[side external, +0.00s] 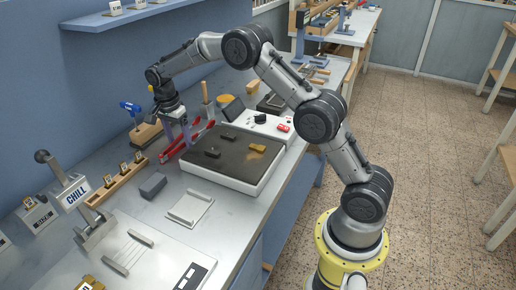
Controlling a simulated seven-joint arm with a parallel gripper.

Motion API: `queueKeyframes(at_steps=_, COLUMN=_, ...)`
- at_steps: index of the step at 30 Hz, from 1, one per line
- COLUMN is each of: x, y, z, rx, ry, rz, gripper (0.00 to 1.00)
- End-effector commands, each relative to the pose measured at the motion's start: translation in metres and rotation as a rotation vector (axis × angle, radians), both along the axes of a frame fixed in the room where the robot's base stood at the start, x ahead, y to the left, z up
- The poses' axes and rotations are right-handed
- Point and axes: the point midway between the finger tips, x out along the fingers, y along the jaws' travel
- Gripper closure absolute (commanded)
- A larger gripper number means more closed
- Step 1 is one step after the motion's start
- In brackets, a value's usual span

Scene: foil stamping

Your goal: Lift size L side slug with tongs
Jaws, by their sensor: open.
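The red-handled tongs (202,132) lie along the left edge of the dark hot plate (222,172). My gripper (179,141) points down over the tongs, with its fingers apart. I cannot tell whether the fingers straddle the tongs or stay clear of them. On the plate lie a small dark slug (212,153) near the left, and a brass-coloured piece (257,148) at the right. I cannot read any size marks, so which one is the size L side slug cannot be told.
A wooden rack (118,186) with small labelled pieces stands left of the plate. A grey block (153,185) and a pale flat plate (190,208) lie in front. A CHILL lever stand (76,193) is at the left. A wooden-handled tool (206,105) stands behind.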

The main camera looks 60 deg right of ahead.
Motion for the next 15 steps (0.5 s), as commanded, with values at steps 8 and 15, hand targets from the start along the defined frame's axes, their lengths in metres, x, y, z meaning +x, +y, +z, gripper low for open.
queueKeyframes(at_steps=8, x=0.0, y=0.0, z=-0.0001, rx=0.0, ry=0.0, rz=0.0, gripper=0.33)
queueKeyframes(at_steps=15, x=0.0001, y=0.0001, z=0.0001, rx=0.0, ry=0.0, rz=0.0, gripper=0.69)
